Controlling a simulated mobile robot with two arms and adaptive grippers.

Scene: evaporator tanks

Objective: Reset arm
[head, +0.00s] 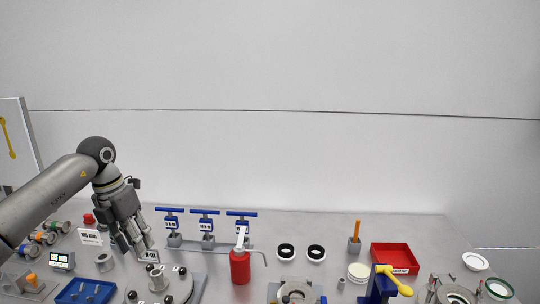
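My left arm comes in from the left and bends down at a dark joint. My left gripper (134,246) hangs above the left part of the bench, fingers pointing down. Its fingers look spread, with nothing seen between them. Below and right of it is a round metal tank lid (160,285) with a central fitting and dark knobs. The gripper looks apart from it, though the exact height is hard to tell. My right gripper is not in view.
The grey bench (330,225) holds several blue-handled valves (207,225), a red bottle (240,266), black-and-white rings (286,252), a red tray (394,258), a blue device with a yellow lever (380,284) and a blue tray (85,291). The air above the right side is free.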

